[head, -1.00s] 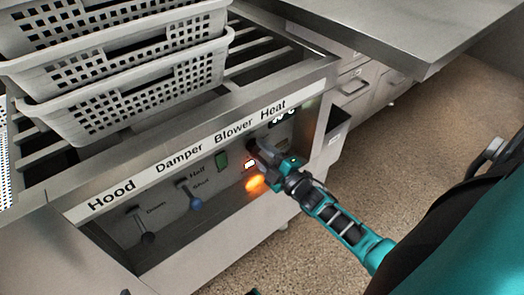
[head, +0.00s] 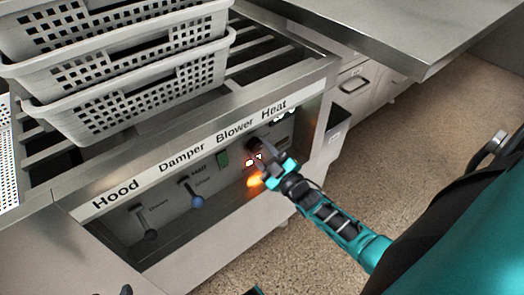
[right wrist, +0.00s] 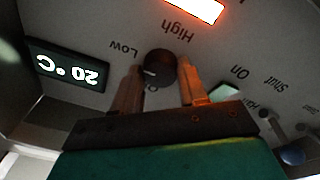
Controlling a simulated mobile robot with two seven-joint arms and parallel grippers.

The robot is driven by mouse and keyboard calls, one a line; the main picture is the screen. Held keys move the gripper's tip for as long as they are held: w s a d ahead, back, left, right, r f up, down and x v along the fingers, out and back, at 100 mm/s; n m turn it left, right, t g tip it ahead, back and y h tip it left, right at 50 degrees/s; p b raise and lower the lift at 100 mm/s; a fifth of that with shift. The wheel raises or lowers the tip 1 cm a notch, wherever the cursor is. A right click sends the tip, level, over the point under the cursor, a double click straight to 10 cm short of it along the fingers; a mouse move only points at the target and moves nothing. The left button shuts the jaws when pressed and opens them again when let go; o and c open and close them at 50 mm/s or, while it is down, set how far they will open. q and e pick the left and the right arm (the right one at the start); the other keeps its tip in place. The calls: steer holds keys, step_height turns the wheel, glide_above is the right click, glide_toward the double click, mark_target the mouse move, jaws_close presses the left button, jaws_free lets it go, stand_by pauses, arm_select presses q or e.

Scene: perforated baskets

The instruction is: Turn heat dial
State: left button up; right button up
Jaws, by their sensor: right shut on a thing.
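The heat dial (right wrist: 158,66) is a small round black knob on the control panel. In the right wrist view it sits between the two fingers of my right gripper (right wrist: 160,84), which is shut on it. Its white mark lies toward the lower left, near the "Low" and partly hidden "O…" lettering. In the head view my right gripper (head: 264,155) is at the right end of the panel, below the "Heat" label (head: 274,111), and covers most of the dial. A dark tip at the bottom left edge may be my left gripper (head: 126,290); its fingers cannot be made out.
A display (right wrist: 68,66) reads 20 °C. An orange lamp (head: 255,181) glows beside the gripper. A green switch (head: 223,159), a blue-knobbed lever (head: 197,201) and a dark-knobbed lever (head: 151,235) are to the left. Stacked perforated baskets (head: 140,100) stand above; a steel counter (head: 400,25) is behind.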

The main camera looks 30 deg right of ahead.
stand_by(0.3)
steer(key=o, duration=1.1)
steer(key=shift+c, duration=0.2)
steer(key=shift+s, duration=0.1)
arm_select(q)
step_height(320, 180, up, 2)
steer(key=shift+p, duration=0.95)
arm_select(e)
steer(key=s+f, duration=0.1)
steer(key=s, duration=1.1)
steer(key=shift+s+d+f, duration=0.2)
steer(key=shift+s+d, duration=0.15)
steer(key=shift+d, duration=0.1)
steer(key=s+a+r+m+g+y, duration=0.15)
steer(key=a+g, duration=0.25)
steer(key=a, duration=0.4)
steer(key=s+a+r+m+g, duration=0.1)
steer(key=a+r+m+g, duration=0.25)
steer(key=a, duration=0.45)
arm_select(q)
steer(key=s+a+r+y+p, duration=0.1)
steer(key=a+r+p, duration=0.2)
steer(key=r+p, duration=0.5)
steer(key=p, duration=0.4)
steer(key=shift+s, duration=0.25)
arm_select(e)
step_height(320, 180, up, 8)
steer(key=s+d, duration=0.2)
steer(key=shift+d+f+g+h, duration=0.25)
steer(key=shift+g+h, duration=0.2)
